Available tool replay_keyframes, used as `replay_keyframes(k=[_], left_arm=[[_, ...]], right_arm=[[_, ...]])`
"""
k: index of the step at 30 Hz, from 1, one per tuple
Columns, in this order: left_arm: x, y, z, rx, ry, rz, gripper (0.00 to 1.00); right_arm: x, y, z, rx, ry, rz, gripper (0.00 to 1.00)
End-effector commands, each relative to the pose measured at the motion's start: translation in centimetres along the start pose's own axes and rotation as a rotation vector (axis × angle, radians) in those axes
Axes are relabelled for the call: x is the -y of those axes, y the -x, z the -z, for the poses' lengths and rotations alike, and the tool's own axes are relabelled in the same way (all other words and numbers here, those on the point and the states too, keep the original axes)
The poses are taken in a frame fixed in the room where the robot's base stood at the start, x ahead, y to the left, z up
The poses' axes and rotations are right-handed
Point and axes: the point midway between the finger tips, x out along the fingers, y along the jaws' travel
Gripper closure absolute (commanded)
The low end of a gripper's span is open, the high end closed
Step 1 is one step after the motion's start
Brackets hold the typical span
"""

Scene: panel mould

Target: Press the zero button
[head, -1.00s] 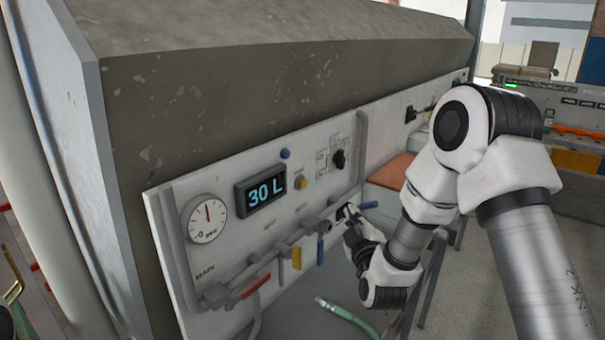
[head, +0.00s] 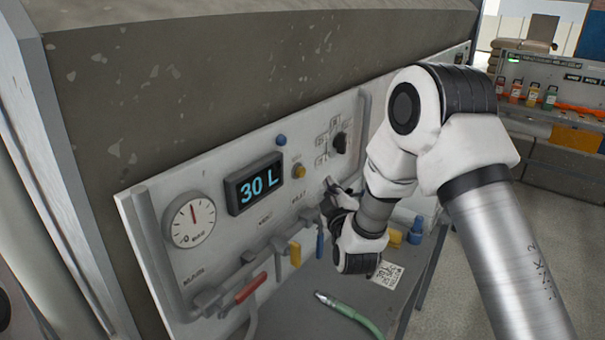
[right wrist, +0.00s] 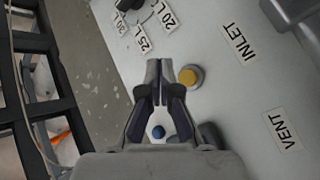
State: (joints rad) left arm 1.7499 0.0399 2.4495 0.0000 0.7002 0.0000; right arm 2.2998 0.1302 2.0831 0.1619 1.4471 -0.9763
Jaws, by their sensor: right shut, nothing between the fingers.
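The panel (head: 235,225) carries two small round buttons. A yellow button (head: 298,170) sits right of the display, and a blue button (head: 281,140) sits above it. I cannot read a zero label on either. My right gripper (head: 329,184) is shut and empty, in front of the panel, right of and a little below the yellow button. In the right wrist view the shut fingertips (right wrist: 170,70) show just left of the yellow button (right wrist: 188,76); I cannot tell whether they touch it. The blue button (right wrist: 158,131) shows between the finger bases. My left gripper is out of view.
The display (head: 254,183) reads 30 L, beside a round gauge (head: 190,223). A black selector knob (head: 340,143) is to the right. Red (head: 250,288), yellow and blue valve handles project below. A green hose (head: 350,314) lies on the grey surface.

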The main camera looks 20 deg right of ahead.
Motion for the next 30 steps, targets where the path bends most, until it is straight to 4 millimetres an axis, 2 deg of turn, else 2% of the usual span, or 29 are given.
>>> replay_keyframes(k=[6,11,30], left_arm=[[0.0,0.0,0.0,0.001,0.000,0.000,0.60],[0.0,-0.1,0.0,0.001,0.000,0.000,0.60],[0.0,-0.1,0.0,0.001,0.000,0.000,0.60]], right_arm=[[1.6,-2.2,1.6,-0.001,0.000,0.000,1.00],[2.3,-3.1,2.3,0.000,-0.001,0.000,1.00],[2.4,-3.2,2.4,0.001,-0.002,0.000,1.00]])
